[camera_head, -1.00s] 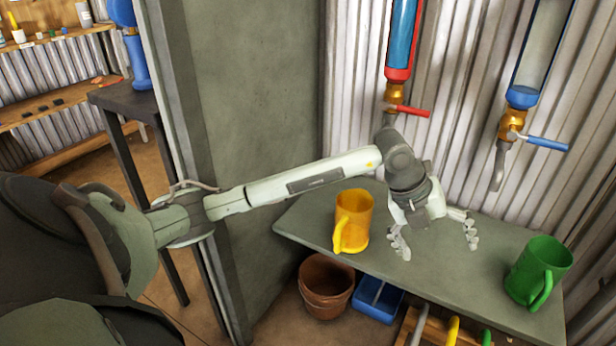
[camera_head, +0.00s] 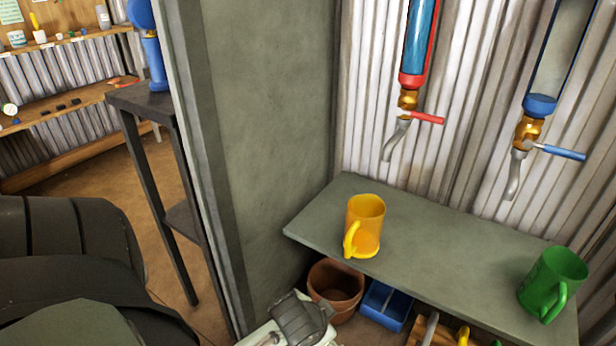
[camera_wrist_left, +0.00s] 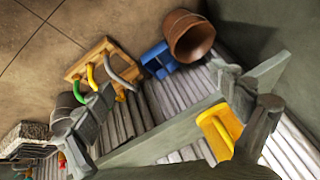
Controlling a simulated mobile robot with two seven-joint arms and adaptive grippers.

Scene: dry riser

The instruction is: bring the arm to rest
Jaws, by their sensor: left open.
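My left arm shows at the bottom edge of the head view, with a grey and white wrist part (camera_head: 300,322) low in front of the shelf; its fingers are out of that view. In the left wrist view my left gripper (camera_wrist_left: 168,108) has its two fingers wide apart, with nothing held between them. The yellow mug (camera_head: 366,224) stands upright on the grey shelf, apart from the arm; it also shows in the left wrist view (camera_wrist_left: 217,130), near the right finger. My right gripper is in neither view.
The grey shelf (camera_head: 440,250) also bears a green mug (camera_head: 552,284). Red-handled (camera_head: 427,118) and blue-handled (camera_head: 560,152) taps hang above it. Below are a clay pot (camera_head: 336,286), a blue bin (camera_head: 384,304) and a wooden rack (camera_wrist_left: 104,66). A grey wall panel (camera_head: 262,150) stands at left.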

